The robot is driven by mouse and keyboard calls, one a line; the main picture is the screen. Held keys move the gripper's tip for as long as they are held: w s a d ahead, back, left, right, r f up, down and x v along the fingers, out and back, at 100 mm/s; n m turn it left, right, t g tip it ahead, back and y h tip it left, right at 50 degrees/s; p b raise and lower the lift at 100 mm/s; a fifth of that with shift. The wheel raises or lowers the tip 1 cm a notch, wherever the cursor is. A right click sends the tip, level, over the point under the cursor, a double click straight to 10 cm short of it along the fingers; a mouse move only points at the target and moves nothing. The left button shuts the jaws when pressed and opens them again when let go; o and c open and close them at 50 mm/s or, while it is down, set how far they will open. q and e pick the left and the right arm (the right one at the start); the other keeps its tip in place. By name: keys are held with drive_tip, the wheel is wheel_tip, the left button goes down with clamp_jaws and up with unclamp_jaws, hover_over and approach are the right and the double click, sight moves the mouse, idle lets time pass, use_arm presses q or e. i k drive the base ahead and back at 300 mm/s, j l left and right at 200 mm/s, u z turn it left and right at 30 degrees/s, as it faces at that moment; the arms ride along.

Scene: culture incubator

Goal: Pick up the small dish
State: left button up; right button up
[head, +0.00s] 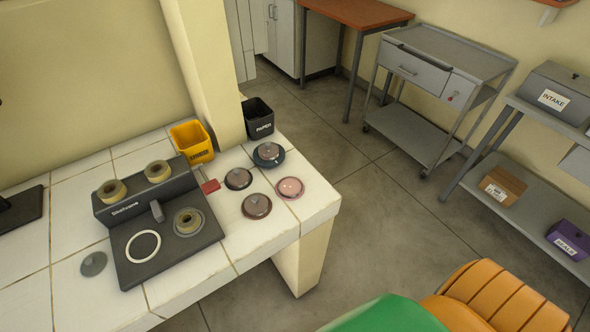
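Several round lidded dishes stand close together on the right end of the white tiled counter (321,205). A dark-rimmed dish (238,178) is at the left of the group, and a brownish dish (256,206) is nearest the front. A pink dish (290,188) is at the right, near the counter edge. A larger blue-grey dish (268,155) is at the back. The left and pink dishes look about equally small; I cannot tell which is smallest. Neither of my grippers is in view.
A dark device (160,250) with tan rings fills the counter's middle, with a small grey disc (93,264) on its left. A yellow bin (192,142), a black bin (258,118) and a pillar (205,70) stand behind the dishes. A grey cart (440,75) stands across open floor.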

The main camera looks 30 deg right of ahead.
sight(289, 187)
drive_tip(key=l+u, duration=0.2)
drive_tip(key=l, duration=0.35)
drive_tip(key=l+u, duration=0.2)
drive_tip(key=l, duration=0.35)
drive_tip(key=l+u, duration=0.2)
drive_tip(key=l, duration=0.35)
drive_tip(key=k+l+u, duration=0.2)
drive_tip(key=l, duration=0.3)
drive_tip(key=l+u, duration=0.2)
drive_tip(key=l, duration=0.35)
